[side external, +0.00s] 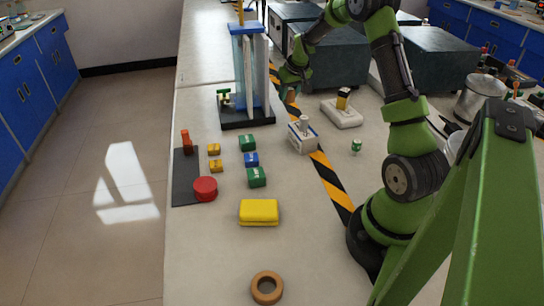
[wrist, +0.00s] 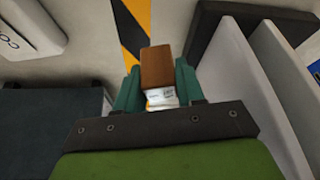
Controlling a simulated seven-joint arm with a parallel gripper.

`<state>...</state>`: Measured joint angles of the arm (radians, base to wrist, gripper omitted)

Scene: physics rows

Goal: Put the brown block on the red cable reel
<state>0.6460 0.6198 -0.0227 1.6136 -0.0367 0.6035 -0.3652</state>
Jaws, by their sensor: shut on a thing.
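The brown block (wrist: 158,66) is between the green fingers of my gripper (wrist: 158,84) in the wrist view. A white labelled face shows on its near side. My gripper (side external: 291,88) is shut on it and is at the back of the bench, right of the tall blue-and-white stand; in the side view the block is small and partly hidden. The red cable reel (side external: 205,187) is a round red disc at the front end of the dark mat, far to the front left of my gripper. Its top looks bare.
The tall stand (side external: 248,75) rises close left of my gripper. Grey boxes (side external: 335,60) are behind. Green, blue and yellow blocks (side external: 252,160) lie beside the dark mat (side external: 184,165), with an orange upright piece (side external: 186,141) at its back. A yellow case (side external: 258,212) lies in front.

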